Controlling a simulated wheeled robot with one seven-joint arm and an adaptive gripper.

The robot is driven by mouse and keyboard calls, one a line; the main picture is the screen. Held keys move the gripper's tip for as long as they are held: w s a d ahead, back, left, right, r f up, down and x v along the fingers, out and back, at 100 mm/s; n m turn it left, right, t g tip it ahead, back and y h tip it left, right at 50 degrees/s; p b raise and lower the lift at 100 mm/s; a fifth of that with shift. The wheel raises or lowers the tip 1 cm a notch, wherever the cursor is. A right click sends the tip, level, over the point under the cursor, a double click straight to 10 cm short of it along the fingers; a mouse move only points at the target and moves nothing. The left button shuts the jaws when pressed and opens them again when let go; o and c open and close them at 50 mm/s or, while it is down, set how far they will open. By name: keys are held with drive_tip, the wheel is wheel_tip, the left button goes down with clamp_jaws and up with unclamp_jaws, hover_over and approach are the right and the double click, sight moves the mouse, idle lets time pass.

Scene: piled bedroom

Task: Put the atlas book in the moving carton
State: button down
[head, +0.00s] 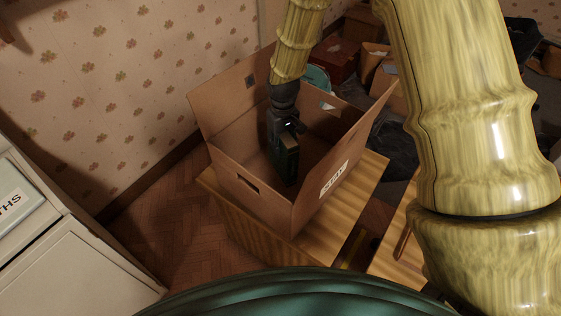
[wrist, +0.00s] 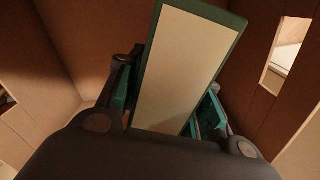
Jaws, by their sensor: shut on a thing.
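The moving carton (head: 222,165) is an open brown cardboard box with raised flaps and a white label. It stands on a wooden table. My gripper (head: 284,128) reaches down inside the carton and is shut on the dark green atlas book (head: 286,163). The book hangs upright within the carton walls. In the wrist view the atlas book (wrist: 183,65) shows its cream page edges and green cover between the two fingers of my gripper (wrist: 168,110). The carton's inner walls (wrist: 60,115) surround it. I cannot tell whether the book touches the carton floor.
The wooden table (head: 352,205) supports the carton. A light cabinet (head: 85,270) stands at the lower left. Other boxes (head: 388,85) and dark items lie behind the carton. The papered wall (head: 110,90) is close on the left. Bare floor (head: 165,220) shows between cabinet and table.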

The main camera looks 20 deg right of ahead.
drive_tip(key=shift+w+f+p, duration=0.1)
drive_tip(key=shift+f+p, duration=0.25)
drive_tip(key=shift+f, duration=3.05)
drive_tip(key=c, duration=1)
unclamp_jaws()
drive_tip(key=shift+o, duration=0.2)
drive_tip(key=shift+r+b, duration=0.7)
drive_tip(key=shift+r, duration=5.3)
